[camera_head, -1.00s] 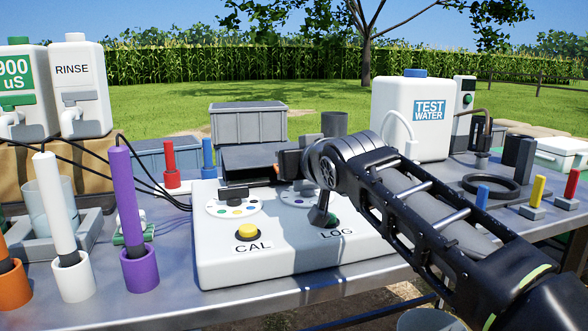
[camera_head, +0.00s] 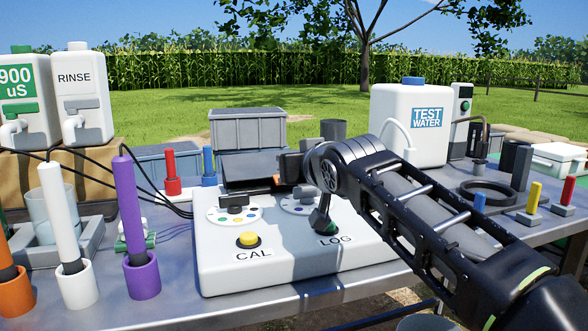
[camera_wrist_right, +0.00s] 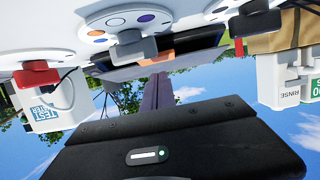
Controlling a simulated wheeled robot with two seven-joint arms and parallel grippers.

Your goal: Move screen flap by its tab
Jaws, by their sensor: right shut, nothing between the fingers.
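The dark screen flap (camera_head: 248,167) stands at the back of the white meter box (camera_head: 225,262) in the head view. A small orange tab (camera_head: 277,179) shows at its right edge. My right gripper (camera_head: 289,167) is beside that edge, partly hidden by its own wrist. In the right wrist view the picture is upside down. There my shut, empty fingers (camera_wrist_right: 158,76) point toward the orange tab (camera_wrist_right: 157,59) and the dark flap (camera_wrist_right: 205,40). I cannot tell whether the fingers touch the tab. My left gripper is not in view.
The box carries a yellow CAL button (camera_head: 248,240), a LOG lever (camera_head: 323,213) and dials. Purple (camera_head: 131,220) and white (camera_head: 63,230) probes stand at the left. A test water jug (camera_head: 412,120) stands at the right. A grey crate (camera_head: 248,127) is behind the flap.

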